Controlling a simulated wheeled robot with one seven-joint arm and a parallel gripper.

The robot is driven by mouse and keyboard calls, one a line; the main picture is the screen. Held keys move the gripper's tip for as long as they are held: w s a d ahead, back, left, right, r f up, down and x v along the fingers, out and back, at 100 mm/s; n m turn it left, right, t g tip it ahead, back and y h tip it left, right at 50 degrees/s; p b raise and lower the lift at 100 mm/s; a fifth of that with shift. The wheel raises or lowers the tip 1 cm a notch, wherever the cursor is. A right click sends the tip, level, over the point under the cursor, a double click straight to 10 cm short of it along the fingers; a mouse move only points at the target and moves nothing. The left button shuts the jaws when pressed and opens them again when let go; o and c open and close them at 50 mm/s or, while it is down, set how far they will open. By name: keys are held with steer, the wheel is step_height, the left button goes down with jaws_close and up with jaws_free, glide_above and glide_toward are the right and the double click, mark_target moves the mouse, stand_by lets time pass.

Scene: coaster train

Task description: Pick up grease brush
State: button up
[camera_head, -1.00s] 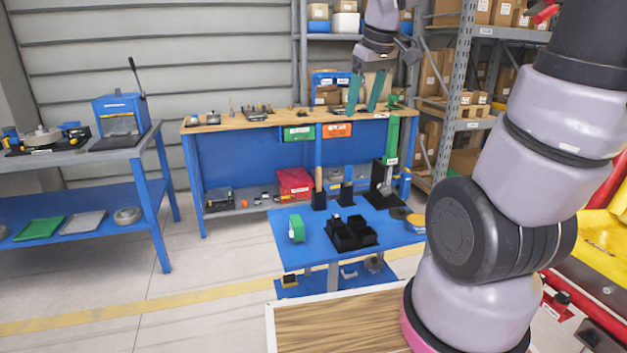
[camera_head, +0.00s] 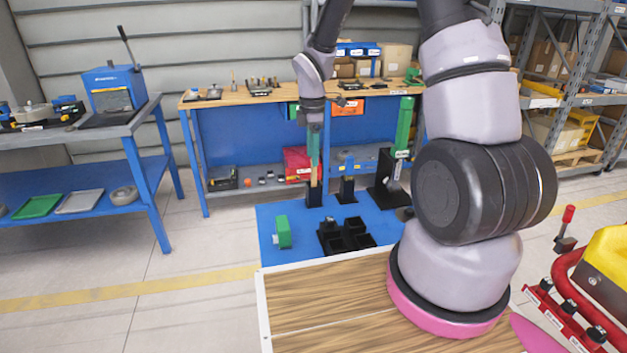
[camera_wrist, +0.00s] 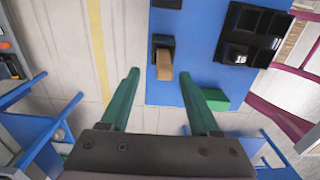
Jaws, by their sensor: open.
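The grease brush appears as an upright tan wooden handle (camera_head: 314,180) in a black holder (camera_head: 313,196) on the small blue table (camera_head: 268,212). Its lower part is hidden in the holder. In the wrist view, the handle (camera_wrist: 165,67) points toward the camera, ahead of the gap between the fingers, with its holder (camera_wrist: 163,42) behind it. My gripper (camera_head: 314,160) points down above the handle in the head view. Its two green fingers (camera_wrist: 160,76) are open and apart in the wrist view, with nothing held. Contact with the handle cannot be told.
A second black holder with a blue piece (camera_head: 347,182) and a taller stand with a green-handled tool (camera_head: 403,125) are to the right. A black compartment tray (camera_head: 346,236) and a green block (camera_head: 283,231) are in front. The workbench (camera_head: 250,145) stands behind.

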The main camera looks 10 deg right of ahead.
mark_target(314, 174)
steer(key=f, duration=0.7)
steer(key=shift+s+d, duration=0.1)
steer(key=shift+s, duration=0.2)
jaws_close()
